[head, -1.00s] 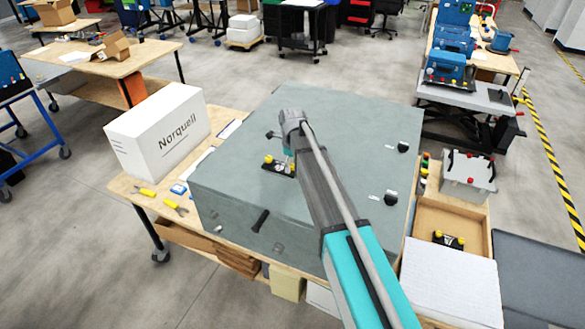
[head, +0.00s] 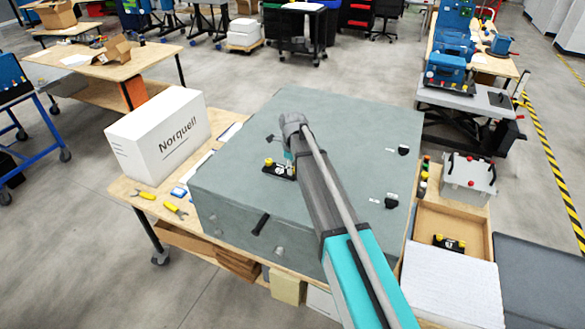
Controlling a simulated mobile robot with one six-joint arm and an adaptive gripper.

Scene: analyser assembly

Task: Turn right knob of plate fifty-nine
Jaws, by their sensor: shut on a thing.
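A small black plate with yellow knob parts (head: 270,168) lies on the top of the big grey-green block (head: 245,140), left of my arm. Its number is too small to read. My gripper (head: 290,160) points down at the plate's right end, and my arm partly covers it. It is shut on the right knob there, but the fingertips and that knob are mostly hidden. The left knob shows free beside the gripper. A second black plate with yellow and red parts (head: 449,243) lies in the wooden tray at the right.
Black fittings (head: 403,150) stick up from the right of the block and a black handle (head: 261,224) is on its front. A white Norquell box (head: 158,140) and yellow-handled tools (head: 174,208) are on the table at left. A grey-white box (head: 468,178) stands right.

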